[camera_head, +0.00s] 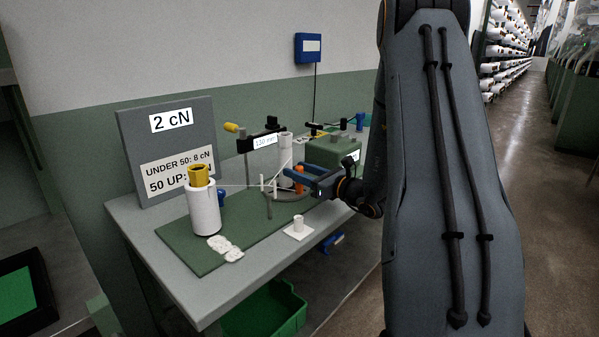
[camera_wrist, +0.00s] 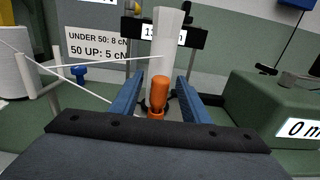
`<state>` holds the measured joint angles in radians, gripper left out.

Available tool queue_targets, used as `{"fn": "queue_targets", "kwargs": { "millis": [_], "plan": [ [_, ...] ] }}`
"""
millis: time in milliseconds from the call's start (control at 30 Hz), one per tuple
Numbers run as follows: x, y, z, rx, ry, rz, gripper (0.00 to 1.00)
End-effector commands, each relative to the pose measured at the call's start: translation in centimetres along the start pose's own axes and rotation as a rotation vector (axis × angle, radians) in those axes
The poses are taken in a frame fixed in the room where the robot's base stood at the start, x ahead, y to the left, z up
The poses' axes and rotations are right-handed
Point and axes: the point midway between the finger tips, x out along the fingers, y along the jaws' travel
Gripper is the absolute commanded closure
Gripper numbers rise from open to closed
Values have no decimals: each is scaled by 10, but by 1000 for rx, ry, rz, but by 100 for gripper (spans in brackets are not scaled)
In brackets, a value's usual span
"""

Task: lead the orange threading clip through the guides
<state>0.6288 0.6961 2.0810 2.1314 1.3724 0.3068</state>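The orange threading clip (camera_head: 299,181) stands upright by a white upright cylinder at the back of the green mat. In the wrist view the clip (camera_wrist: 159,92) sits between the two blue fingers of my gripper (camera_wrist: 160,82), with a gap on each side. My gripper (camera_head: 291,170) is open around the clip and reaches in from the right. White guide posts (camera_wrist: 40,82) stand left of the clip, with white thread running past them. The thread's fastening at the clip is hidden. A white yarn cone with a yellow top (camera_head: 203,207) stands at the mat's left.
A grey sign board (camera_head: 130,140) stands behind the cone. A green box (camera_head: 333,150) with a display is right of the clip. A dark bar with a label (camera_wrist: 188,38) rises behind it. A small white post on a base (camera_head: 298,228) and white fluff (camera_head: 225,248) lie in front.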

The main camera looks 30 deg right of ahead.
Motion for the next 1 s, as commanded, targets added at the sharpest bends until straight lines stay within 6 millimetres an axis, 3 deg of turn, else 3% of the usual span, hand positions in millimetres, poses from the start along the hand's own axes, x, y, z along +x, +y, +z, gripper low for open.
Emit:
{"fn": "queue_targets", "kwargs": {
  "millis": [333,700,1000],
  "plan": [
    [-5,-1,0,0,1,-2,58],
    [-61,-1,0,0,-1,-3,58],
    [-78,0,0,0,0,0,58]
  ]
}}
